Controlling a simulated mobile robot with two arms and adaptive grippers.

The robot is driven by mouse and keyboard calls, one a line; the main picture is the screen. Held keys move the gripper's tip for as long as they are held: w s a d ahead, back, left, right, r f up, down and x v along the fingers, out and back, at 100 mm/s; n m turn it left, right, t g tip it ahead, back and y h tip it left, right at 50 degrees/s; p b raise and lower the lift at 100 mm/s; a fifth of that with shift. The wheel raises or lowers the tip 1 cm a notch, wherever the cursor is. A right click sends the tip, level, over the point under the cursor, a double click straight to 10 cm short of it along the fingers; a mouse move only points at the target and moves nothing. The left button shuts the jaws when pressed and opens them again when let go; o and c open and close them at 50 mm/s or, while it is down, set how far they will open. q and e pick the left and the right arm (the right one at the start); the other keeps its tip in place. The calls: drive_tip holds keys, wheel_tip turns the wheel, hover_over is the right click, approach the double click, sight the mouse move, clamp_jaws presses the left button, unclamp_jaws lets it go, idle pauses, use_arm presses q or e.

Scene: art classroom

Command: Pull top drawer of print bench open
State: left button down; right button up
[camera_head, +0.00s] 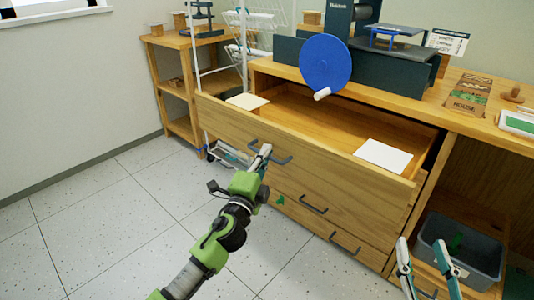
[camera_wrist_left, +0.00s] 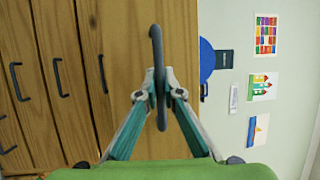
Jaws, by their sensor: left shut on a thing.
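The print bench (camera_head: 395,97) has a wooden top drawer (camera_head: 335,178) that stands well out from the bench, its inside showing. My left gripper (camera_head: 262,158) is shut on the dark handle (camera_head: 281,158) of that drawer. The left wrist view shows the fingers (camera_wrist_left: 161,88) closed around the handle bar (camera_wrist_left: 157,45), with the drawer front behind. My right gripper (camera_head: 421,250) is at the lower right of the head view, its fingers apart and empty, in front of the bench's lower right part.
Closed lower drawers (camera_head: 313,204) are below. A grey bin (camera_head: 480,262) sits in the right bay. A blue wheel (camera_head: 325,62) overhangs the drawer. The tiled floor (camera_head: 110,215) at left is clear.

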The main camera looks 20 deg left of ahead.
use_arm(q)
drive_tip(key=shift+f, duration=0.1)
drive_tip(key=c, duration=2.2)
unclamp_jaws()
drive_tip(key=shift+o, duration=0.2)
drive_tip(key=s+f, duration=0.2)
drive_tip(key=s, duration=0.9)
drive_tip(key=shift+s+d, duration=0.3)
drive_tip(key=shift+s, duration=0.1)
drive_tip(key=shift+d, duration=0.1)
